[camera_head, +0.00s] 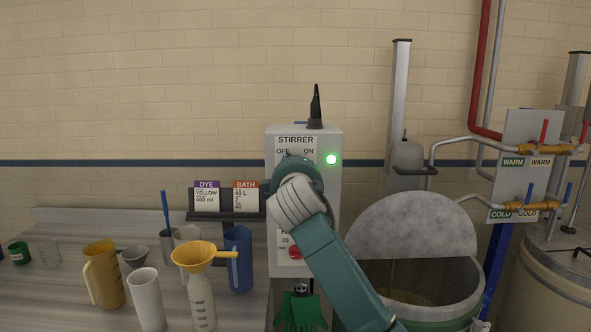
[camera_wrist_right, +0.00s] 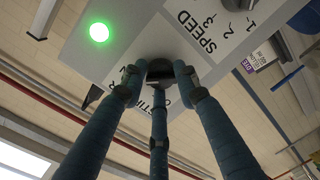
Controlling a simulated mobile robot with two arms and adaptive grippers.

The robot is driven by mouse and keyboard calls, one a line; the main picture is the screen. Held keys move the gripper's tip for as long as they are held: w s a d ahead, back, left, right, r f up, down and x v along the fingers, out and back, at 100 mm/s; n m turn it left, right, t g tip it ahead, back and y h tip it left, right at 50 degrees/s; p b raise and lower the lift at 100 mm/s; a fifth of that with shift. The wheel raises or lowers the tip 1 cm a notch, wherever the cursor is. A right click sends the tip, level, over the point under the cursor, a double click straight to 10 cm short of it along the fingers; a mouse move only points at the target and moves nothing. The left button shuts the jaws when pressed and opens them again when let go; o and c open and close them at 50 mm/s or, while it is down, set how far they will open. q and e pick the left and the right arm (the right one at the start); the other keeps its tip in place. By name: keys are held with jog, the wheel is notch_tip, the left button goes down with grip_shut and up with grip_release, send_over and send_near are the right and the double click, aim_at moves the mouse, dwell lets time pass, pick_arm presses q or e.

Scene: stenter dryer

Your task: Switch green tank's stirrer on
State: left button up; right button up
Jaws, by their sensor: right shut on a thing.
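The grey stirrer control box (camera_head: 331,190) hangs on the wall left of the green-rimmed tank (camera_head: 460,308). Its label reads STIRRER with OFF on the left and ON on the right. A green lamp (camera_head: 331,159) beside ON is lit; the lamp also glows in the right wrist view (camera_wrist_right: 99,32). My right gripper (camera_head: 291,178) is at the box just below the label. In the right wrist view its three fingers (camera_wrist_right: 158,78) close around a dark knob (camera_wrist_right: 160,66). The knob's pointer is hidden by the fingers. My left gripper is in neither view.
A red button (camera_head: 295,252) sits low on the box, beside my right forearm. A steel bench (camera_head: 60,290) at left holds a yellow jug (camera_head: 104,275), a funnel on a bottle (camera_head: 200,295) and a blue jug (camera_head: 240,260). Pipes and valves (camera_head: 530,149) stand at right.

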jog(key=shift+d+f, duration=0.1)
jog(key=shift+f, duration=0.15)
jog(key=o, duration=1)
jog(key=shift+o, duration=0.6)
jog(key=shift+d+r, duration=0.1)
jog(key=shift+d, duration=0.05)
jog(key=s, duration=1.2)
jog(key=shift+r, duration=0.45)
jog(key=shift+w, duration=0.1)
